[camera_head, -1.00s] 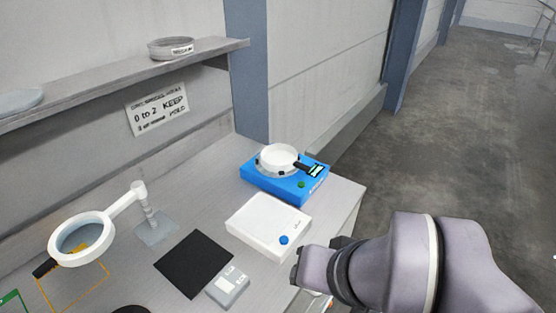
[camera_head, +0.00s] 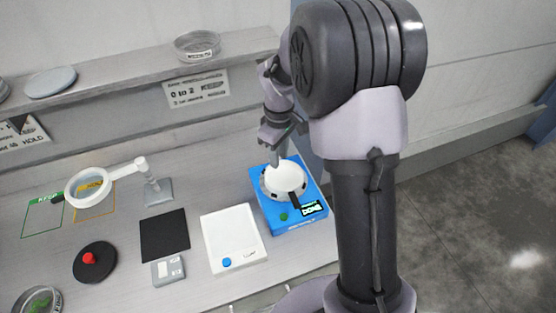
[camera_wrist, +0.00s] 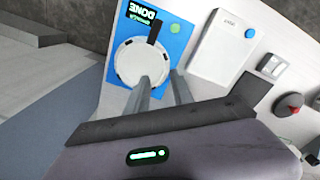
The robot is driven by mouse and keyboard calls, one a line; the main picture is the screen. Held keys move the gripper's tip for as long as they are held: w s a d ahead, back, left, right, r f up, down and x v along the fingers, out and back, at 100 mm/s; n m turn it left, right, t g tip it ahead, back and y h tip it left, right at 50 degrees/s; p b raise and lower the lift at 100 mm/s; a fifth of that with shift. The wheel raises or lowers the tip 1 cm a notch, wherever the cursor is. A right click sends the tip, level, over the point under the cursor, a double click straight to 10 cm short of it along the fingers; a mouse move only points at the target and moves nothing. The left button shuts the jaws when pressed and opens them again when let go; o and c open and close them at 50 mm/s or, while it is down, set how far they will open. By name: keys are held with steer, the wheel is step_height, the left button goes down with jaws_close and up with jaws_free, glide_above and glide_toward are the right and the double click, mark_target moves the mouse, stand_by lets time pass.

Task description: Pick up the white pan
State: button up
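The white pan (camera_head: 287,180) is a shallow round dish with a black handle. It sits on a blue device (camera_head: 265,205) whose small screen reads DONE. It also shows in the wrist view (camera_wrist: 135,62) on the blue device (camera_wrist: 182,40). My gripper (camera_wrist: 160,76) is open, its two grey fingers apart. In the wrist view one finger overlaps the pan near its rim and the other lies just outside. In the head view my gripper (camera_head: 276,160) points down at the pan's back edge. I cannot tell whether the fingers touch the pan.
A white scale (camera_head: 232,238) with a blue knob stands left of the blue device. A black mat (camera_head: 164,236), a small grey box (camera_head: 168,271) and a ring magnifier (camera_head: 88,187) lie further left. A shelf (camera_head: 130,92) runs along the wall behind.

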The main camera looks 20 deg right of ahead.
mark_target(277, 194)
steer(key=f+b, duration=0.1)
steer(key=f, duration=0.9)
steer(key=f+b, duration=0.1)
steer(key=f, duration=0.4)
steer(key=shift+w+a+f+b, duration=0.15)
steer(key=shift+a+f+b, duration=0.15)
steer(key=shift+f+b, duration=0.05)
jaws_close()
